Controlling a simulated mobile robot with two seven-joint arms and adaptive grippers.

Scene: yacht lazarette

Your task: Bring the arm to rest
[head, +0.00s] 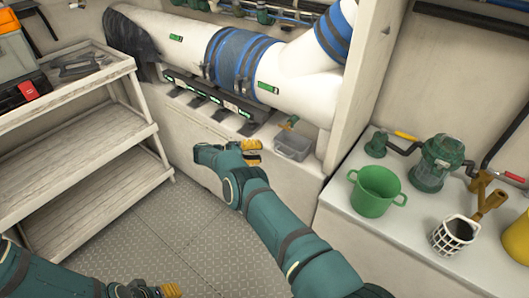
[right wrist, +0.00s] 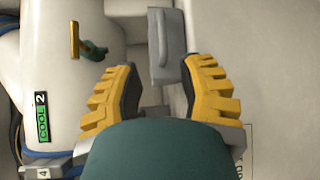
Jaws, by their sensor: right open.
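My right arm (head: 275,225) is green and reaches up from the bottom of the head view.
A large white pipe (head: 180,35) with blue bands runs above the ledge. A small valve (head: 290,122) is near the bin. Wooden shelves (head: 75,145) stand left. A green pot (head: 377,190) and a white basket (head: 452,235) sit on the right counter. Open floor (head: 150,235) lies below.

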